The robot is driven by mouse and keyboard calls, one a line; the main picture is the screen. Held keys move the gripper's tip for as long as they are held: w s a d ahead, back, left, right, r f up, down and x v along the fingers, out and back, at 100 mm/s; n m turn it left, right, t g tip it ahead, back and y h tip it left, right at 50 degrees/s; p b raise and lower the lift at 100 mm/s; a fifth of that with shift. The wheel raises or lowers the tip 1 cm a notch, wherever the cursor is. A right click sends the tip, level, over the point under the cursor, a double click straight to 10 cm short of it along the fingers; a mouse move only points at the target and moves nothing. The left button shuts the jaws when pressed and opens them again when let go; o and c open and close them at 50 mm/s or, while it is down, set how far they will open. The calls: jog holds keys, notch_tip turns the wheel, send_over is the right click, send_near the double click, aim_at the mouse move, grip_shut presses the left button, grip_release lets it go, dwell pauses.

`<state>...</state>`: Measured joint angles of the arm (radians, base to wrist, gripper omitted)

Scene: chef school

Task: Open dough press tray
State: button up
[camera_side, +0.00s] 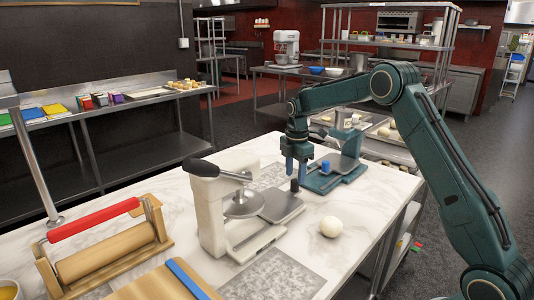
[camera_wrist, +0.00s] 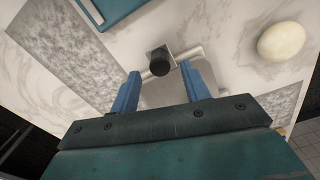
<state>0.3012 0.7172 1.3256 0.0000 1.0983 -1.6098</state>
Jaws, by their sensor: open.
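The white dough press (camera_side: 212,215) stands on the marble counter with a black-ended lever and a round metal disc. Its flat metal tray (camera_side: 283,208) lies beside the disc, toward the right, with a dark upright knob (camera_side: 294,186) at its far edge. My gripper (camera_side: 296,176) is pointed down just above this knob. In the wrist view my gripper (camera_wrist: 159,70) is open, and the black knob (camera_wrist: 160,62) shows between its blue fingertips, with no clear contact. Part of the grey tray (camera_wrist: 163,93) shows between the fingers; the rest is hidden by my gripper.
A pale dough ball (camera_side: 331,227) lies right of the press; it also shows in the wrist view (camera_wrist: 282,41). A teal press (camera_side: 335,176) with a blue knob stands close behind my gripper. A wooden roller with a red handle (camera_side: 93,220) is at the left.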

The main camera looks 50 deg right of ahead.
notch_tip(320, 180, up, 10)
jog(key=shift+r, duration=0.2)
dwell(0.5)
jog(key=s+a+r+m+t, duration=0.2)
jog(key=s+a+r+m, duration=0.3)
jog(key=s, duration=0.4)
jog(key=s+a+r+m+t, duration=0.1)
jog(key=s+a+r+m, duration=0.2)
jog(key=s+a+r, duration=0.4)
jog(key=s+a+f+m+t, duration=0.1)
jog(key=s+a+f+m, duration=0.1)
jog(key=s, duration=0.7)
jog(key=s+a+f+m+t, duration=0.1)
jog(key=s+f+m, duration=0.4)
jog(key=s, duration=0.5)
jog(key=shift+a+f+t, duration=0.3)
jog(key=shift+a+f, duration=0.2)
jog(key=shift+a, duration=0.25)
